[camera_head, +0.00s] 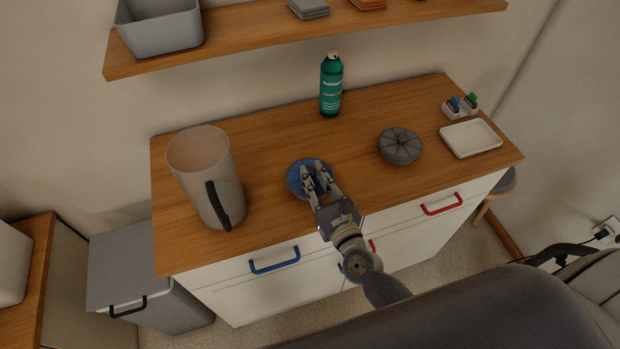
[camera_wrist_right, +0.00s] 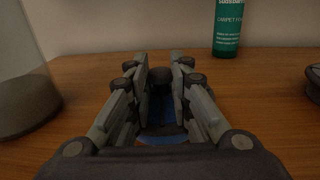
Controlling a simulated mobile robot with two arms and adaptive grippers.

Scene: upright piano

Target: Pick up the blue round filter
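The blue round filter (camera_head: 295,181) lies flat on the wooden counter, near its front edge. My right gripper (camera_head: 314,166) reaches over it from the front, and its fingers cover part of the disc. In the right wrist view the fingers (camera_wrist_right: 161,75) are apart, with a dark rounded knob between them. Part of the blue disc (camera_wrist_right: 163,135) shows below the knob. I cannot tell whether the fingers touch the knob. My left gripper is not in view.
A clear container with a black handle (camera_head: 196,160) stands left of the filter. A grey round filter (camera_head: 400,147) lies to the right, near a white tray (camera_head: 470,139). A green spray can (camera_head: 331,86) stands behind. The counter between them is clear.

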